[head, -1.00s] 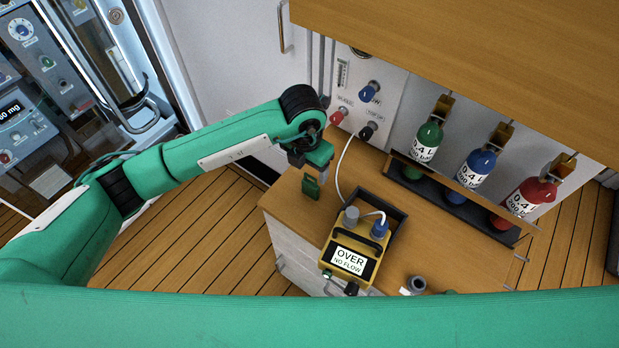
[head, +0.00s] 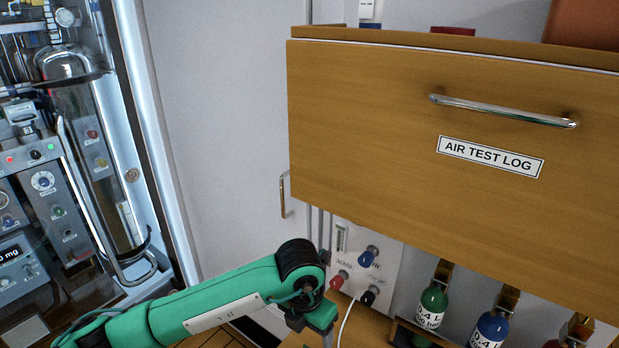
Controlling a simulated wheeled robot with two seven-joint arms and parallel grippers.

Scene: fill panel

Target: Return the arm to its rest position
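My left arm (head: 225,297) comes in from the lower left. Its dark wrist joint (head: 297,262) is just left of the panel with the knobs. My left gripper (head: 322,318) hangs below the wrist at the bottom edge. Its fingertips are mostly cut off, so its opening cannot be told. No object shows in it. My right arm and gripper are out of view.
A wooden drawer (head: 370,130) labelled AIR TEST LOG juts out above right. The white panel (head: 350,262) has red, blue and black knobs. Green (head: 434,298) and blue (head: 491,327) bottles stand right. Left is a glass-fronted machine (head: 85,150). A white cabinet door (head: 215,130) stands behind.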

